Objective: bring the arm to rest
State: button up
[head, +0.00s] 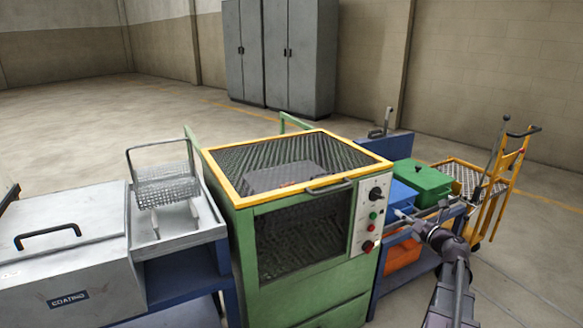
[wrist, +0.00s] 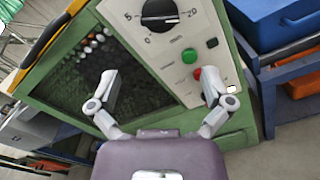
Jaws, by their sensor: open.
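My gripper (wrist: 159,92) is open in the wrist view, its two fingers spread wide with nothing between them. Behind the fingers is the front of the green furnace (wrist: 228,112), with its dark mesh window and its control panel (wrist: 183,52). The panel carries a black dial (wrist: 159,14), a green button (wrist: 189,56) and a red button (wrist: 197,74). In the head view my arm reaches up from the lower right, and my gripper (head: 402,221) is beside the panel's right side. Whether the fingers touch anything cannot be told.
A blue bin (head: 400,194) and a green bin (head: 424,182) stand on a blue rack, with an orange bin (head: 402,255) below. A yellow trolley (head: 510,185) is at the right. A coating box (head: 70,265) and a wire basket (head: 165,186) are at the left. Floor is clear at lower right.

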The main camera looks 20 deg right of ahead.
jog(key=a+f+n+g+y, duration=0.1)
jog(key=a+f+n+g, duration=0.2)
jog(key=a+n, duration=0.4)
jog(key=w+a+f+n+g+y, duration=0.1)
jog(key=a+f+n+g, duration=0.25)
jog(key=a, duration=0.45)
jog(key=a+f+n+g+y, duration=0.1)
jog(key=a+f+n+g, duration=0.15)
jog(key=a+n, duration=0.5)
jog(key=s+a+f+n+g+h, duration=0.35)
jog(key=s+a+f+n, duration=0.2)
jog(key=a+n, duration=0.45)
jog(key=s+a+f+n+g+h, duration=0.4)
jog(key=s+a+n, duration=0.3)
jog(key=n, duration=0.5)
notch_tip(320, 180, up, 27)
jog(key=g+p, duration=0.1)
jog(key=p, duration=2.6)
jog(key=shift+r+y, duration=0.15)
jog(key=shift+y, duration=0.2)
jog(key=shift+w, duration=0.1)
